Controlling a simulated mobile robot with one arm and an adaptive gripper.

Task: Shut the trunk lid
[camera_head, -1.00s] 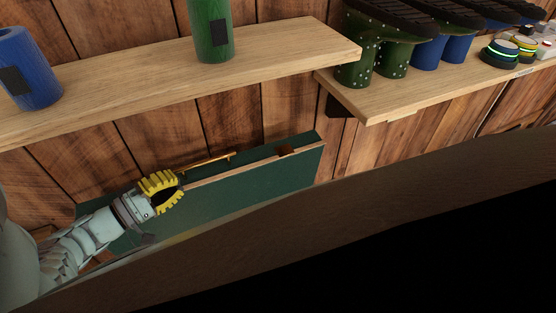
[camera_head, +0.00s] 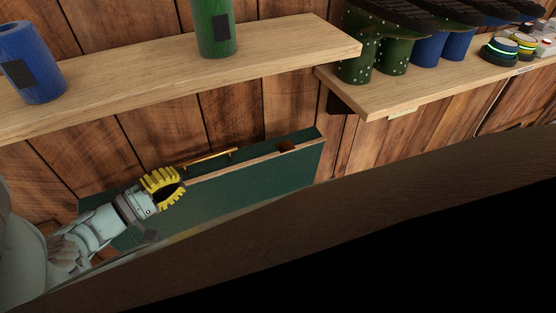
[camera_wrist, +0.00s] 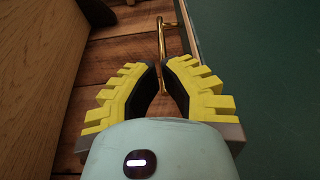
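The dark green trunk (camera_head: 250,190) stands low by the plank wall, with a pale wooden edge (camera_head: 235,164) along its top. A thin brass bar (camera_head: 208,160) runs along its far side. I cannot tell clearly how far the lid stands open. My gripper (camera_head: 179,183) is at the left part of that edge, near the bar's left end. In the wrist view, my gripper's yellow fingers (camera_wrist: 160,68) curve inward with a narrow gap between their tips. The brass bar (camera_wrist: 161,40) shows in line with that gap; I see no contact. Green trunk surface (camera_wrist: 255,70) fills the right side.
A wooden shelf with a green cylinder (camera_head: 214,28) and a blue cylinder (camera_head: 32,65) hangs above the trunk. Boots (camera_head: 395,55) stand on another shelf at right. A large brown board (camera_head: 330,205) crosses the foreground and hides the trunk's lower part.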

